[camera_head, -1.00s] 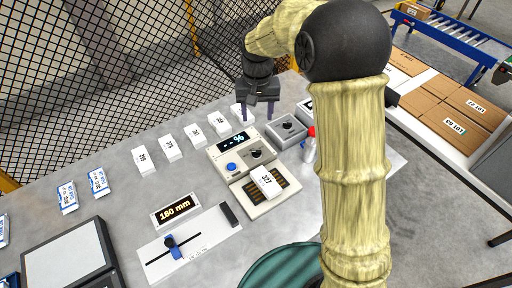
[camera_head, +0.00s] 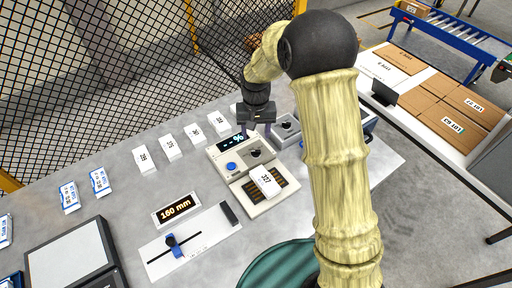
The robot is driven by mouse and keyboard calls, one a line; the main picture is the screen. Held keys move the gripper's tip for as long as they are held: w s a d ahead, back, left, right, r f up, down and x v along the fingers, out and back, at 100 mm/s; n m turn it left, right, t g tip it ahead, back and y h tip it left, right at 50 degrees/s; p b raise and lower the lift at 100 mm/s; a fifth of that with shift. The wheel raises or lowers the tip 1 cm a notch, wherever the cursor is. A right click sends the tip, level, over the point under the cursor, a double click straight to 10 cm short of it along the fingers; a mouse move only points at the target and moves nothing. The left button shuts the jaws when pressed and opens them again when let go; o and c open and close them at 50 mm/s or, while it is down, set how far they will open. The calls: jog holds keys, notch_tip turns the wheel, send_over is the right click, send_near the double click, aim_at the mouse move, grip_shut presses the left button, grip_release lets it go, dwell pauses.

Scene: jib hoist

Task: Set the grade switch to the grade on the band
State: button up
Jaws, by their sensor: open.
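The meter (camera_head: 228,146) is a beige box with a dark display reading "- - %", a blue button (camera_head: 231,166) and a black knob (camera_head: 255,154) that looks like the grade switch. A white labelled block (camera_head: 265,181) lies on the dark slotted plate (camera_head: 282,184) at its front; its label seems to read 327, and I cannot make out a grade band. My gripper (camera_head: 257,128) points down with its fingers apart and empty, above the back of the meter near the knob. I cannot tell whether it touches anything.
A grey box with a black knob (camera_head: 286,130) stands just right of the meter. Several white blocks (camera_head: 170,148) line the table's back. A "160 mm" sign (camera_head: 175,209) and a blue slider (camera_head: 173,246) are at front left. My arm hides part of the table's right side.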

aim_at(255, 151)
notch_tip(255, 151, down, 9)
jog(key=shift+f+p, duration=0.1)
jog(key=shift+p, duration=0.75)
jog(key=shift+c, duration=0.4)
jog(key=c, duration=0.9)
jog(key=shift+m, duration=0.4)
jog(key=m+b, duration=0.1)
jog(key=m, duration=0.4)
jog(key=shift+a, duration=0.1)
jog(key=m, duration=0.6)
jog(key=shift+w+p, duration=0.1)
jog(key=shift+p, duration=0.25)
